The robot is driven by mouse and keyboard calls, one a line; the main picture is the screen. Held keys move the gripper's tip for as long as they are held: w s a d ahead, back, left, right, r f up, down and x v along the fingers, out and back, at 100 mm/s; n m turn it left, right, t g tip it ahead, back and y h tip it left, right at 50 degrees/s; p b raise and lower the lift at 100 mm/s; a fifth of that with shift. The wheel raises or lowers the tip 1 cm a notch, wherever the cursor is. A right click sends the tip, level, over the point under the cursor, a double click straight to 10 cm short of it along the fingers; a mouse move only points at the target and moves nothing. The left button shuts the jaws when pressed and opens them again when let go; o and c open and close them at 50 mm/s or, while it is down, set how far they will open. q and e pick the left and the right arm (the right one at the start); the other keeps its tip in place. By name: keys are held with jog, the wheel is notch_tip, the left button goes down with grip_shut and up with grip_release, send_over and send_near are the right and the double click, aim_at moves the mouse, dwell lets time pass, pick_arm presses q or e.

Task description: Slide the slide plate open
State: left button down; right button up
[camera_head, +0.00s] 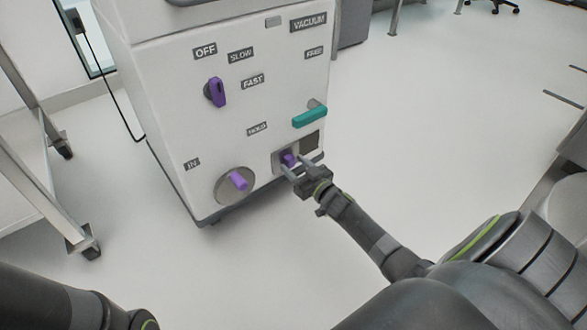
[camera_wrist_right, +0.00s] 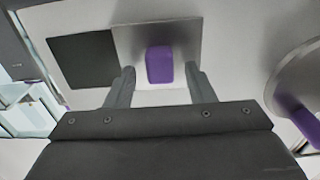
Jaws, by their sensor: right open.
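The slide plate (camera_head: 279,158) is a small silver plate low on the front of the white machine. It carries a purple knob (camera_head: 288,158). A dark square (camera_head: 310,142) lies just right of the plate. In the wrist view the plate (camera_wrist_right: 187,32), the knob (camera_wrist_right: 159,64) and the dark square (camera_wrist_right: 84,58) also show, with the dark square on the left. My right gripper (camera_head: 294,164) is open, with its fingers on either side of the knob; gaps show between fingers and knob in the wrist view (camera_wrist_right: 160,75). My left gripper is out of view.
The white machine (camera_head: 180,110) has a teal handle (camera_head: 310,117) above the plate, a purple switch (camera_head: 215,92), and a round dial with a purple grip (camera_head: 238,180) left of the plate. A metal-framed table (camera_head: 50,205) stands at the left. The floor to the right is clear.

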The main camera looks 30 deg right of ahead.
jog(key=shift+w, duration=0.65)
grip_shut()
